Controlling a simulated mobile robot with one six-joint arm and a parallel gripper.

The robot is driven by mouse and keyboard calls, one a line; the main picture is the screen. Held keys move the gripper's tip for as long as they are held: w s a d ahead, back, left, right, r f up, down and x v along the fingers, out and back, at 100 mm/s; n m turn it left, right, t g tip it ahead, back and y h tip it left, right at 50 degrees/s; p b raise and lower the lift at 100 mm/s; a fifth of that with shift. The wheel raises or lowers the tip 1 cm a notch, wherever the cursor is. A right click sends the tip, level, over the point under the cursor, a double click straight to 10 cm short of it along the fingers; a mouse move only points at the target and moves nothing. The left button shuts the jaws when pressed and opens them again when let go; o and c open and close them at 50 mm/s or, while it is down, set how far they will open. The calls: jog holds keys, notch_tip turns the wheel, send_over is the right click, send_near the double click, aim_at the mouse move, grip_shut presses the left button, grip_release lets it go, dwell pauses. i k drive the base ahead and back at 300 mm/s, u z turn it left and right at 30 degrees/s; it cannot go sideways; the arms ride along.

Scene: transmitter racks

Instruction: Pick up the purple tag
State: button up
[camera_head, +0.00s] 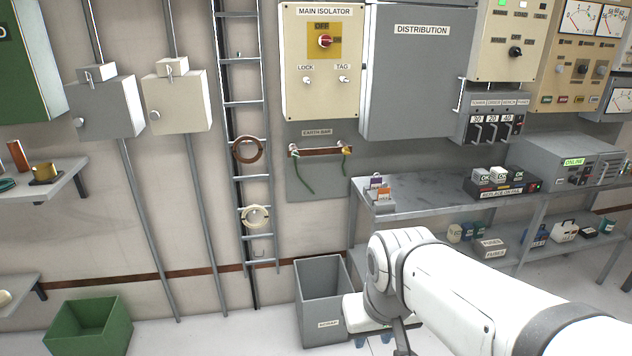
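A small purple tag (376,183) stands in a small holder at the left end of the grey metal bench (425,190). An orange-and-white tag (384,193) stands close in front of it. My gripper (374,338) is low in the picture, in front of the bench and well below the purple tag, beside the grey bin. It is partly hidden by my own wrist, and its fingers are too small and covered to tell their opening. Nothing is seen held in it.
A tall grey bin (321,300) stands on the floor left of my gripper. A box with several small blocks (497,183) and a grey unit marked ONLINE (570,158) stand farther right on the bench. The bench's middle is clear. A lower shelf holds several boxes.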

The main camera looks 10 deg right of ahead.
aim_at(377, 183)
jog(key=u, duration=0.25)
jog(key=i, duration=1.5)
jog(key=z, duration=0.35)
jog(key=k, duration=0.9)
jog(key=z, duration=0.15)
jog(key=i, duration=1.4)
jog(key=u, duration=0.1)
